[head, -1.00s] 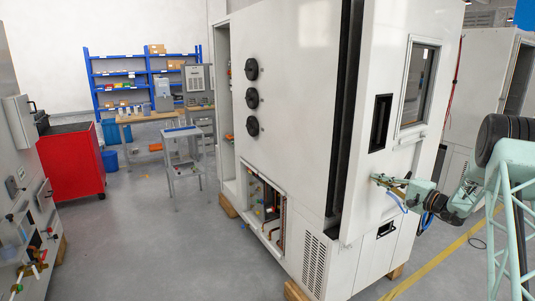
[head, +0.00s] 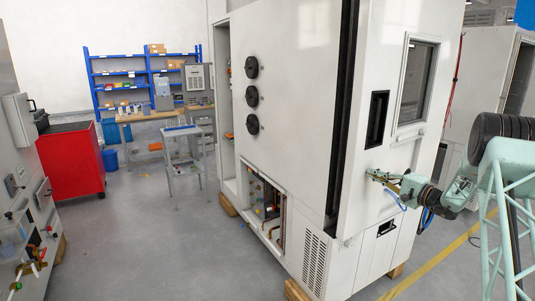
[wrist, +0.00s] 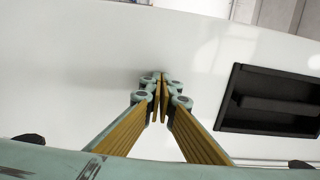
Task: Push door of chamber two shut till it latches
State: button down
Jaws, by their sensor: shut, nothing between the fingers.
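The white chamber door (head: 402,25) has a window (head: 416,82) and a black recessed handle (head: 377,120). It stands slightly ajar, with a narrow dark gap (head: 345,110) between it and the chamber body (head: 295,60). My gripper (head: 371,175) is at the door's outer face, below the handle. In the wrist view its fingers (wrist: 160,97) are shut and empty, with tips at the white door surface (wrist: 75,60). Contact looks likely, but the exact touch is hard to see. The handle recess (wrist: 270,100) is to their right. The latch is not visible.
Another chamber (head: 505,75) stands behind at the right. A red cabinet (head: 72,165), a small metal table (head: 183,150) and blue shelves (head: 120,70) are at the left and back. A yellow line (head: 440,262) crosses the floor at the right. The middle floor is clear.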

jog(key=shift+b+x, duration=0.75)
jog(key=shift+x, duration=1)
jog(key=shift+s+d, duration=0.1)
jog(key=shift+s, duration=0.05)
jog(key=b+v, duration=0.4)
jog(key=v, duration=0.5)
jog(key=shift+s+d, duration=0.15)
jog(key=shift+s, duration=0.15)
dwell(0.4)
dwell(0.3)
